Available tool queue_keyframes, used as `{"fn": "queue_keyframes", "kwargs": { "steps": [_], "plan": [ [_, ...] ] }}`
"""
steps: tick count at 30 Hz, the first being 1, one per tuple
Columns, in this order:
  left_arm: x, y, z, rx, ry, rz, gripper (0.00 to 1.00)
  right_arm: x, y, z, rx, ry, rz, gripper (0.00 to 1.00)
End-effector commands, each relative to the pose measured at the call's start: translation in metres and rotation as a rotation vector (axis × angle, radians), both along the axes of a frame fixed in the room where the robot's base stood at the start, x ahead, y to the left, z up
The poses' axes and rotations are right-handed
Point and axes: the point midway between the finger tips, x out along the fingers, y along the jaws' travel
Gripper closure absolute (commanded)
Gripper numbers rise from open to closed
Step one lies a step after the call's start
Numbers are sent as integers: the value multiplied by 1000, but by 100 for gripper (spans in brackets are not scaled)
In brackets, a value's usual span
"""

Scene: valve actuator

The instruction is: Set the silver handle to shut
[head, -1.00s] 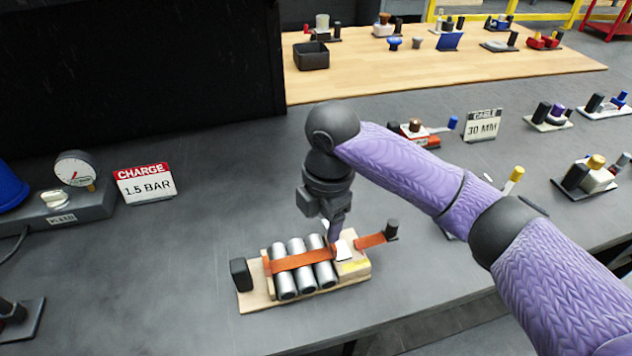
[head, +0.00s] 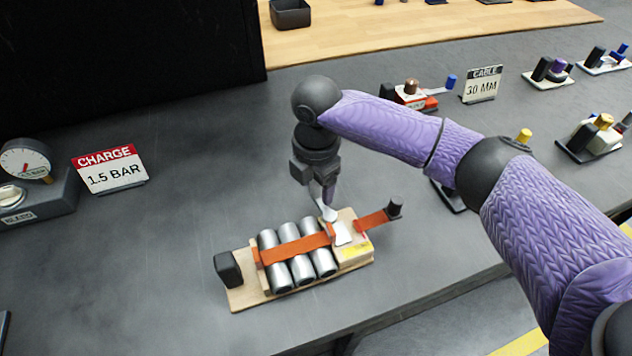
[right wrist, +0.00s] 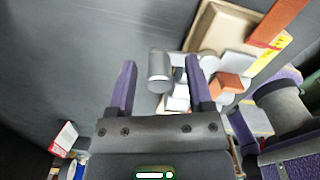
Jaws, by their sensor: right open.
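The clamp fixture, a wooden board (head: 238,298), carries three silver cylinders (head: 299,270) under an orange strap (head: 300,248). A pale silver piece, seemingly the silver handle (head: 327,212), rises at the board's far right side. My right gripper (head: 329,200) points down beside it, partly hiding it. In the right wrist view, the handle's silver cylindrical grip (right wrist: 159,72) shows between the two purple fingertips of my open right gripper (right wrist: 164,75), a little beyond them. I cannot tell whether it touches a finger. My left gripper is not in view.
A pressure gauge (head: 24,162) and a red-topped CHARGE sign (head: 110,170) stand at the left. A CABLE sign (head: 482,84) and several small fixtures are at the right. The grey bench (head: 160,250) is clear left of the board.

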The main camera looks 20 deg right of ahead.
Motion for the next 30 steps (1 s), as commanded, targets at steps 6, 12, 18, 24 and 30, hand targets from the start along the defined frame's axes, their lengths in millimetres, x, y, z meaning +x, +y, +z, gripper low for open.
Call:
{"fn": "queue_keyframes", "kwargs": {
  "steps": [6,12,18,24,30],
  "plan": [
    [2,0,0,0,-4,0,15,0,0,1,0,0,0,61],
    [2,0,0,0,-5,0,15,0,0,1,0,0,0,100],
    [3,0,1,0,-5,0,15,0,0,1,0,0,-2,100],
    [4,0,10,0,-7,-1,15,0,-2,4,0,1,-40,100],
    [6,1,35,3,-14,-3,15,0,-7,7,0,2,-156,100]
  ]
}}
